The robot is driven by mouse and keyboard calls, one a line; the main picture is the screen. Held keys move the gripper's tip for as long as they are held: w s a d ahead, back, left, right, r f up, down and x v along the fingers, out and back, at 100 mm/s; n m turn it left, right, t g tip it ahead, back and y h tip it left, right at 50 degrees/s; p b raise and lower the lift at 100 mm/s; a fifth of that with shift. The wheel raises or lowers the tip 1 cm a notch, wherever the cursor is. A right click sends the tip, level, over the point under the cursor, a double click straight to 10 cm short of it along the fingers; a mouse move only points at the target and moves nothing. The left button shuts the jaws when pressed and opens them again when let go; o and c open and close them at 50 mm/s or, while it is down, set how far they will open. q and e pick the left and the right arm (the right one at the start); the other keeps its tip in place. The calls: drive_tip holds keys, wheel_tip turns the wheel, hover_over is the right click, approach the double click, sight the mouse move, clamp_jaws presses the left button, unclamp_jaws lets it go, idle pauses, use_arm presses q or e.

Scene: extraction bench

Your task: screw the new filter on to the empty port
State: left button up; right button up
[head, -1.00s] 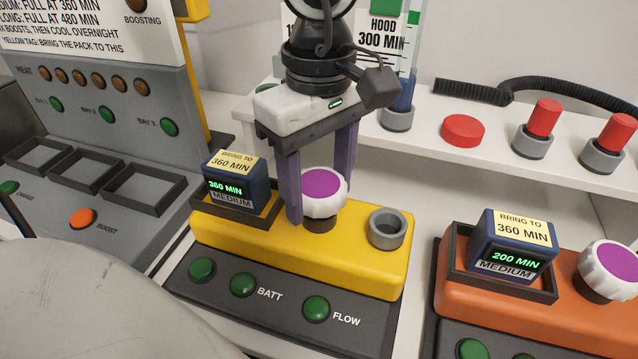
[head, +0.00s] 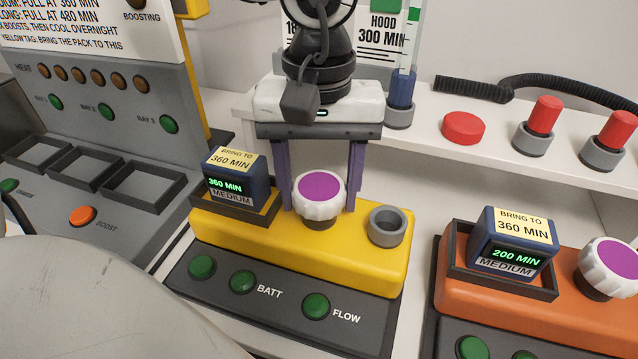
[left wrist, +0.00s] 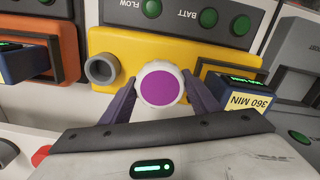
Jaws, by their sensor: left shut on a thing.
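A white ribbed filter (head: 319,200) with a purple top sits upright on a dark neck on the yellow unit (head: 270,242). My left gripper (head: 320,207) comes down from above with its purple fingers on either side of the filter, shut on it. The left wrist view shows the filter (left wrist: 158,88) between the fingertips. An open grey ring-shaped port (head: 387,238) stands empty on the yellow unit, right of the filter. How far the filter's thread is seated is hidden. My right gripper is not in view.
A blue battery pack (head: 236,183) reading 360 MIN sits in the yellow unit's tray, close left of my fingers. An orange unit (head: 590,318) with its own pack and purple-topped filter stands right. Red cylinders and a red button (head: 463,128) are on the shelf behind.

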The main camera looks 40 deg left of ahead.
use_arm(q)
drive_tip(key=shift+m, duration=0.4)
drive_tip(key=o, duration=1.4)
drive_tip(key=shift+c, duration=0.2)
drive_tip(key=shift+r, duration=0.45)
wheel_tip(320, 180, up, 8)
drive_tip(key=shift+r+p, duration=0.1)
drive_tip(key=shift+p, duration=0.25)
drive_tip(key=shift+r, duration=0.65)
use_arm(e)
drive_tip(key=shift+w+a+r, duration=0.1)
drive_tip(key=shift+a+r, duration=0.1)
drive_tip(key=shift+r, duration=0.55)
use_arm(q)
drive_tip(key=shift+s, duration=0.1)
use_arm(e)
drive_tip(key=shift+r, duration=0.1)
